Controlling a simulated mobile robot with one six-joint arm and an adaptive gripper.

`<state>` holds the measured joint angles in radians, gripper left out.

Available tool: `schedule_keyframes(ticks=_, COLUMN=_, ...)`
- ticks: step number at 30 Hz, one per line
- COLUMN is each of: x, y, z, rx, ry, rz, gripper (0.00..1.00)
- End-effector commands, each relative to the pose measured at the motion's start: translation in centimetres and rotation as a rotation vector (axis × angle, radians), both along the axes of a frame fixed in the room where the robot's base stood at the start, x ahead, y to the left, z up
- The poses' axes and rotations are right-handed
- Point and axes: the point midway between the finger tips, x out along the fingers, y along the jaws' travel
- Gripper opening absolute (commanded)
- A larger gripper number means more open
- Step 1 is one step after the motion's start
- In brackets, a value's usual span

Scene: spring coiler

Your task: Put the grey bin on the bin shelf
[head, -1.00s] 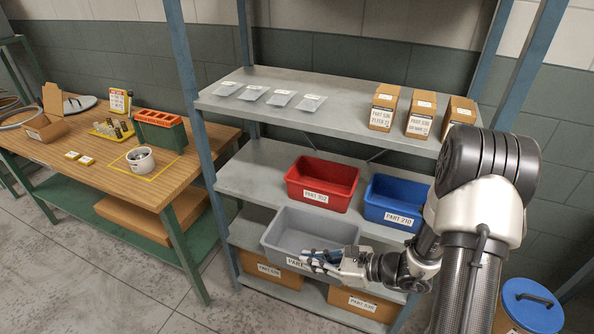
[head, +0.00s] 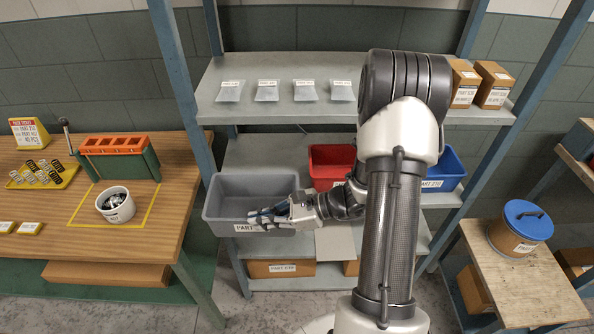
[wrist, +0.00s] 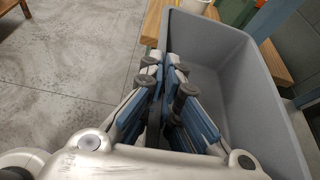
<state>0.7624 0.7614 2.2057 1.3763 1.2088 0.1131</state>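The grey bin (head: 215,205) is held upright in front of the left part of the rack, between the workbench and my arm. It is empty, with a PART label on its front. My gripper (head: 268,214) is shut on the bin's near wall. In the wrist view my gripper (wrist: 170,85) has its blue fingers pinching the rim of the grey bin (wrist: 222,60). The bin shelf (head: 265,150) is the rack's middle level. It holds a red bin (head: 330,160) and a blue bin (head: 448,165), both partly hidden by my arm. Its left part looks free behind the grey bin.
The top shelf (head: 250,110) overhangs with flat packets and cartons. A blue upright (head: 188,85) stands close to the bin's left. The workbench (head: 165,225) with a white pot (head: 115,205) is to the left. A stand with a blue-lidded tub (head: 520,228) is at right.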

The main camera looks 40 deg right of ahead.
Motion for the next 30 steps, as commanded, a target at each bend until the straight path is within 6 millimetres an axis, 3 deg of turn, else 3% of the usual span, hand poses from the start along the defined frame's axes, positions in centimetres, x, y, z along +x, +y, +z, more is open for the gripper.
schedule_keyframes(ticks=18, x=13.6, y=-9.0, z=-0.4, rx=-0.002, ry=-0.004, rz=0.002, gripper=0.0)
schedule_keyframes(ticks=21, x=15.0, y=-10.0, z=-0.4, rx=-0.001, ry=-0.004, rz=0.002, gripper=0.0)
schedule_keyframes(ticks=24, x=14.7, y=-9.8, z=-1.9, rx=0.002, ry=0.001, rz=0.001, gripper=0.0)
schedule_keyframes(ticks=30, x=14.7, y=-9.8, z=-3.0, rx=0.001, ry=0.0, rz=0.001, gripper=0.0)
